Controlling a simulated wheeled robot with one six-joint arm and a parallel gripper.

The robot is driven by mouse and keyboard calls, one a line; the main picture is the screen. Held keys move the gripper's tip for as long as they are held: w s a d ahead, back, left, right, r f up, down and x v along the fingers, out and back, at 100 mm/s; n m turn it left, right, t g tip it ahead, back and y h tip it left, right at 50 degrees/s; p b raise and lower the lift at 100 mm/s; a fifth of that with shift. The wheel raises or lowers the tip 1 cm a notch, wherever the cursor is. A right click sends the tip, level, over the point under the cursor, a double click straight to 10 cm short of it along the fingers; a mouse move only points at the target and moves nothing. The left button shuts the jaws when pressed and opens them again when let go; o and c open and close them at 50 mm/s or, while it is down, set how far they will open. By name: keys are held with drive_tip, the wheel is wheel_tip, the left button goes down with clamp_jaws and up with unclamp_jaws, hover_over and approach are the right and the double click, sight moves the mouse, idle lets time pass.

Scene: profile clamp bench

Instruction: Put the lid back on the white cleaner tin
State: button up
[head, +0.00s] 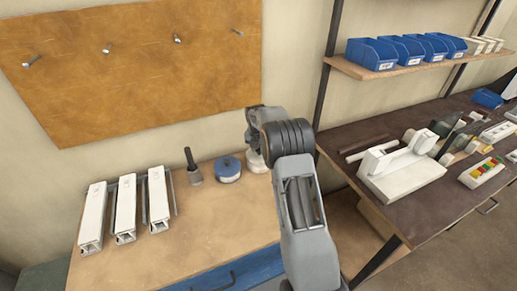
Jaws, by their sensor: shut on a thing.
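The white cleaner tin (256,163) is at the back right of the wooden bench, partly hidden behind my arm. My gripper (254,148) is right above it, pointing down. My wrist and forearm cover much of this spot. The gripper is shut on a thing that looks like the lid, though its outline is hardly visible. I cannot tell whether the lid touches the tin's rim.
A blue round tin (228,170) stands just left of the white one. White profiles (125,205) lie in a rack at left. The bench front (200,245) is clear. A dark, cluttered table (405,205) stands at right.

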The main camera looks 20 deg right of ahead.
drive_tip(key=shift+f, duration=0.1)
idle(0.8)
drive_tip(key=o, duration=1)
drive_tip(key=shift+o, duration=0.3)
drive_tip(key=o, duration=0.4)
drive_tip(key=shift+r+p, duration=2.55)
drive_tip(key=shift+r, duration=1)
drive_tip(key=shift+c, duration=0.4)
